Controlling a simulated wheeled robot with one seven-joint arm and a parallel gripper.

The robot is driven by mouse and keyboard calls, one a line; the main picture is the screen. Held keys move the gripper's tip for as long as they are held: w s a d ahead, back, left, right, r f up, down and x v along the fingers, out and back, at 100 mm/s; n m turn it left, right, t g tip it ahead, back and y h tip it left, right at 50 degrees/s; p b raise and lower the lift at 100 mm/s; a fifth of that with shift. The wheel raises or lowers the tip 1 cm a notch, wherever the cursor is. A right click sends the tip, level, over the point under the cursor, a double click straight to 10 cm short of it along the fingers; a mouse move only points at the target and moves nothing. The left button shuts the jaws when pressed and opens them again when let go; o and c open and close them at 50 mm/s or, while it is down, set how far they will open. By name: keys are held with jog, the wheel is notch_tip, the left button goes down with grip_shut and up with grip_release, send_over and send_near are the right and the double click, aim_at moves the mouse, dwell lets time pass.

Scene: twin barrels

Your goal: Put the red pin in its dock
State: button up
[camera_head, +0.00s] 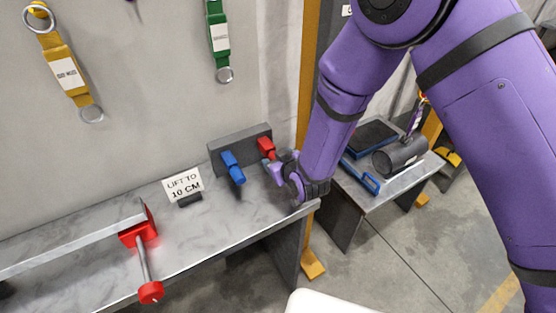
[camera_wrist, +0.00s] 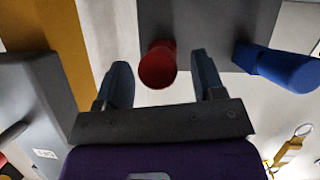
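A short red pin (camera_head: 266,146) sticks out from the right part of a dark grey upright block (camera_head: 216,156) on the metal bench. A blue pin (camera_head: 232,166) sticks out to its left. In the wrist view the red pin (camera_wrist: 158,66) shows its round end between my fingers, with a gap on each side. My gripper (camera_head: 275,168) is at the red pin's front end in the head view, and its fingers are spread open in the wrist view (camera_wrist: 161,62). The blue pin (camera_wrist: 285,68) lies to the right there. I cannot tell how deep the red pin sits.
A "LIFT TO 10 CM" sign (camera_head: 183,184) stands left of the block. A red clamp (camera_head: 139,228) grips a bar at the bench's left. A side table (camera_head: 397,183) with a dark cylinder (camera_head: 399,156) is at right. Tags hang on the back wall.

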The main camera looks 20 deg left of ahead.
jog(key=v, duration=1.1)
jog(key=shift+w, duration=0.1)
jog(key=w+d+r+m+h, duration=0.2)
jog(key=w+d+r+m, duration=0.1)
jog(key=d+r, duration=0.8)
jog(key=w+d+r+m+h, duration=0.2)
jog(key=w+d+r+h, duration=0.1)
jog(key=d+r, duration=0.7)
jog(key=s+d+r+m+g+h, duration=0.1)
jog(key=s+d+r+m, duration=0.1)
jog(key=s+d+r, duration=0.4)
jog(key=s+d+r+m+g+h, duration=0.1)
jog(key=s+d+r+h, duration=0.15)
jog(key=d, duration=0.55)
jog(key=s+d+r+m+g, duration=0.1)
jog(key=s+d, duration=0.3)
jog(key=s, duration=0.2)
jog(key=s+d+r+m+g, duration=0.1)
jog(key=s+d+r+m, duration=0.1)
jog(key=s, duration=0.5)
jog(key=shift+s+d+r+h, duration=0.25)
jog(key=shift+s+d+h, duration=0.1)
jog(key=shift+d, duration=0.5)
